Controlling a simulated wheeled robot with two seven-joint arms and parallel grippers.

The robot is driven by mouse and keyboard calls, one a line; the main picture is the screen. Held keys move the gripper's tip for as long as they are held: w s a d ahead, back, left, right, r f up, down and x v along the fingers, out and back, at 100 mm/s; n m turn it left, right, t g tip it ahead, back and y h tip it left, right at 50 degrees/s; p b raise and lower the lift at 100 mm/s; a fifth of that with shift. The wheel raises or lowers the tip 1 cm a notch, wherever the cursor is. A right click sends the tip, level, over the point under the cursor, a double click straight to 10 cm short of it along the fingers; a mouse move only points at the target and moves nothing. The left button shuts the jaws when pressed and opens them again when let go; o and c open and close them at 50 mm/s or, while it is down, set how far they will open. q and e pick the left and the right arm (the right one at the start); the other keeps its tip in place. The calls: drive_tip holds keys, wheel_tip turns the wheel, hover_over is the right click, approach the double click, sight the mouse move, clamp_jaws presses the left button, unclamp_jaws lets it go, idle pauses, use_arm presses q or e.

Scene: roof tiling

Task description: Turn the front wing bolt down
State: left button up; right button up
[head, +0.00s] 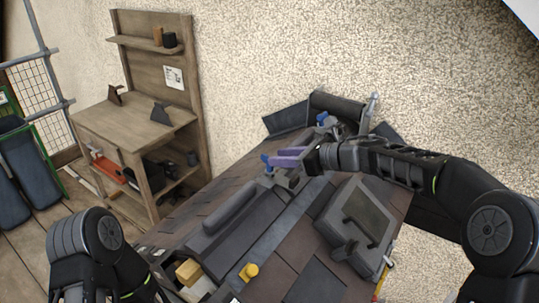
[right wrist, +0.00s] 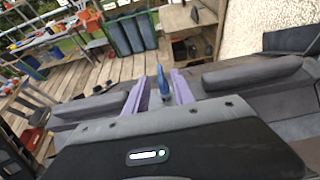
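The front wing bolt (head: 266,159), blue, stands on a dark clamp on the roof, left of my right gripper in the head view. A second blue wing bolt (head: 322,118) is farther back. My right gripper (head: 286,157) has purple fingers pointing at the front wing bolt. In the right wrist view its fingers (right wrist: 158,95) are apart, with the blue wing bolt (right wrist: 162,83) showing in the gap between them, nearer the right finger. I see no contact. The left arm shows at lower left in the head view, but its fingertips do not show.
Dark roof tiles (head: 312,285) slope beneath my arms. A dark framed roof window (head: 362,215) lies right of the bolt. A wooden shelf unit (head: 140,140) stands left against the rough wall.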

drive_tip(key=shift+p+x, duration=0.6)
drive_tip(key=shift+x, duration=1.7)
drive_tip(key=shift+c, duration=0.3)
clamp_jaws()
